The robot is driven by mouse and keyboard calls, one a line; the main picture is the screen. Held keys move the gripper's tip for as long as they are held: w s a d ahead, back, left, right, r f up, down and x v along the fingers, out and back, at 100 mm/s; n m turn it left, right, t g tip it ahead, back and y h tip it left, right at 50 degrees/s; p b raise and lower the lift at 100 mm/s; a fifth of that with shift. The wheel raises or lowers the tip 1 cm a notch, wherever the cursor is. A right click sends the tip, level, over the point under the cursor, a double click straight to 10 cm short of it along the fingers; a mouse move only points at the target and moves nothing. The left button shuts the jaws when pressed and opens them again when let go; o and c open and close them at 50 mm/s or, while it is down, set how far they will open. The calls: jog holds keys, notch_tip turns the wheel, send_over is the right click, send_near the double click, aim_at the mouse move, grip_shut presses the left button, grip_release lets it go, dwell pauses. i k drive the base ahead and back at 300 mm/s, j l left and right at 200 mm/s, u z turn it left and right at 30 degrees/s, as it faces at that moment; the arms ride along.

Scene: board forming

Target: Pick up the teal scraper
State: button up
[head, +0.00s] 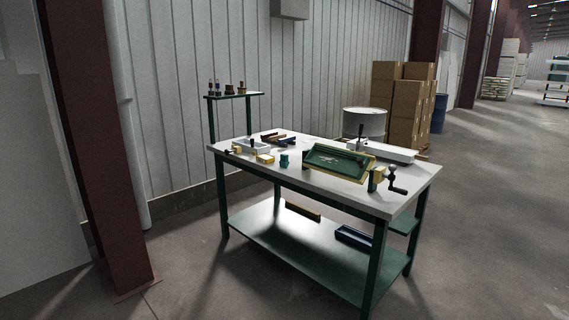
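A small teal object (284,161) stands on the workbench top near its front edge, left of the green board. It is the only clearly teal small item I see, but it is too small to tell for sure that it is the scraper. The workbench (330,184) has a pale top and dark green legs. A green board with a yellowish frame (338,161) lies tilted on the right part of the top, with small marks or items on it. My gripper is not in view.
A yellow block (265,159) and a white tray (252,146) lie left of the teal object. A vise with a crank (396,182) sits at the right front corner. A raised shelf (235,95) holds small items. Boxes (402,98) and a drum (364,123) stand behind. The front floor is clear.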

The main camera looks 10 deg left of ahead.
aim_at(283, 162)
jog(key=i+j+u, duration=0.1)
jog(key=i+j, duration=0.25)
jog(key=i, duration=0.55)
jog(key=i+j+u, duration=0.15)
jog(key=i+j, duration=0.15)
jog(key=i, duration=0.6)
jog(key=i+j+u, duration=0.1)
jog(key=i, duration=0.8)
jog(key=i+j+u, duration=0.15)
jog(key=i, duration=0.75)
